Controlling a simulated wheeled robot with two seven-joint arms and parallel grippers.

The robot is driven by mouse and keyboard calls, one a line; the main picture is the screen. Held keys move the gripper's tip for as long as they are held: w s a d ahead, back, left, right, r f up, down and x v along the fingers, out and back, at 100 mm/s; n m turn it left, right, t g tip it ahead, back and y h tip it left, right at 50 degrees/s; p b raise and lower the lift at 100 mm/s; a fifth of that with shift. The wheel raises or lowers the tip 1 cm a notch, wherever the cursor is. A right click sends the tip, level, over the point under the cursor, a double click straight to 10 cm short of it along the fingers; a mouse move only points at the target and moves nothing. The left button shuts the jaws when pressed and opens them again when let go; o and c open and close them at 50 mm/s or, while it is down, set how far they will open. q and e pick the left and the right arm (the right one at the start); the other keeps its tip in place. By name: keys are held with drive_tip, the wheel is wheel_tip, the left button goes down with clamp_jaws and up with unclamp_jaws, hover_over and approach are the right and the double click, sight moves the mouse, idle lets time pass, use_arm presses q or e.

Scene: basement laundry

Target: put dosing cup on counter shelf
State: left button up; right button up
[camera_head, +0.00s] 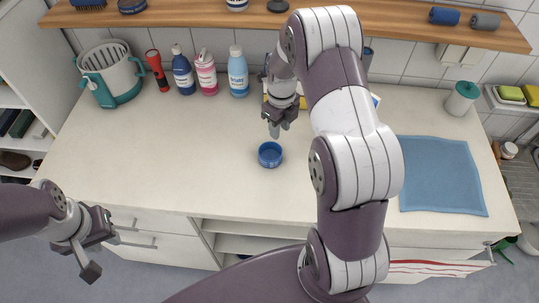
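A small round blue cup (270,154), which looks like the dosing cup, stands upright on the pale counter (150,150) near its middle. My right gripper (275,132) points down just above and behind the cup, with a small gap to it in the picture. Its fingers look close together, and I cannot tell how far apart they are. My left gripper (95,258) hangs in front of the counter at the lower left, away from the cup, and nothing shows in it. A wooden shelf (190,13) runs along the wall above the counter.
A basket (108,75), a red flashlight (156,70) and several bottles, including a light blue one (238,72), stand at the back left. A blue cloth (440,175) lies at the right. Shelf items include a blue roll (444,16). The counter's left front is clear.

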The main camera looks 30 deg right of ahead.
sight(279, 146)
wheel_tip(279, 146, down, 8)
drive_tip(key=p, duration=0.2)
drive_tip(key=shift+s+f+p, duration=0.15)
drive_tip(key=shift+f+p, duration=0.05)
drive_tip(key=shift+p, duration=0.1)
drive_tip(key=shift+f, duration=0.45)
clamp_jaws()
